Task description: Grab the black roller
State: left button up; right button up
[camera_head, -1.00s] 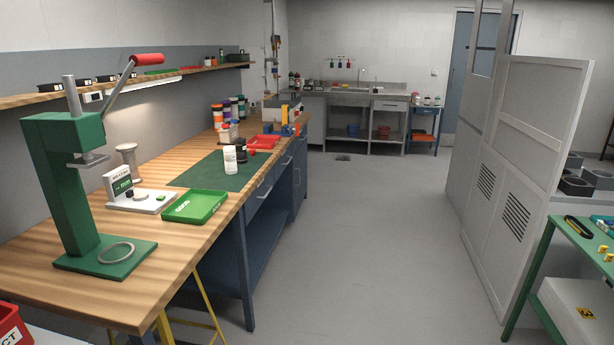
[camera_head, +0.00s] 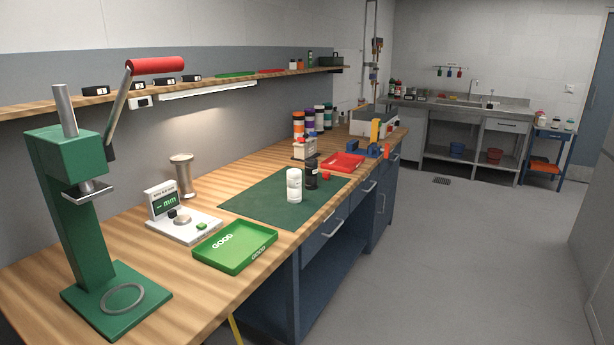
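A small black cylinder (camera_head: 311,174) stands upright on the dark green mat (camera_head: 252,204) on the wooden bench. It may be the black roller, but it is too small to be sure. A white bottle (camera_head: 294,187) stands just in front of it and to its left, and a small red piece (camera_head: 325,176) is at its right. Neither of my grippers is in view.
The wooden bench (camera_head: 150,282) holds a green press (camera_head: 75,200), a gauge stand (camera_head: 183,226), a green tray (camera_head: 235,247) and a red tray (camera_head: 342,162). A shelf (camera_head: 210,84) runs along the wall. The floor (camera_head: 450,260) right of the bench is clear.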

aim_at(311, 164)
jog(key=i+l+z, duration=0.1)
jog(key=i+z, duration=0.3)
jog(key=i, duration=0.55)
